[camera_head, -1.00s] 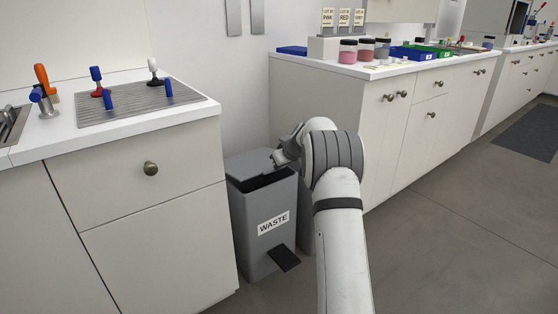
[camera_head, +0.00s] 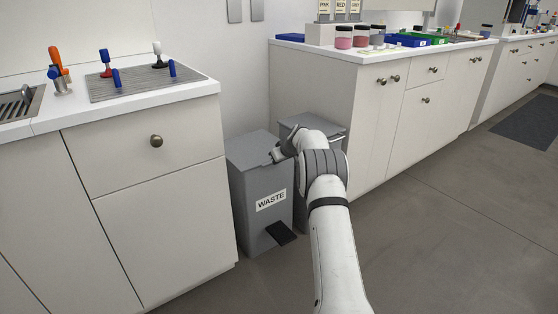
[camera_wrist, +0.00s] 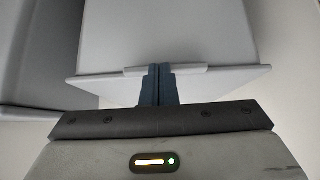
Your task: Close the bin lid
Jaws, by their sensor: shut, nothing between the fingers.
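The grey bin labelled WASTE (camera_head: 271,201) stands on the floor between the counters, with a black pedal at its front. Its grey lid (camera_head: 250,148) lies down flat on the bin, with no dark opening showing in the head view. My gripper (camera_head: 277,157) is at the lid's right front edge. In the wrist view my gripper (camera_wrist: 160,80) has its fingers together, at the lip along the edge of a pale grey panel that looks like the lid (camera_wrist: 170,35). Whether the fingers press on it or only sit beside it is unclear.
A second grey bin (camera_head: 312,121) stands to the right, partly behind my arm. A white cabinet (camera_head: 150,210) is close on the left, and another counter (camera_head: 385,130) is on the right. Grey floor (camera_head: 440,230) at the front right is clear.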

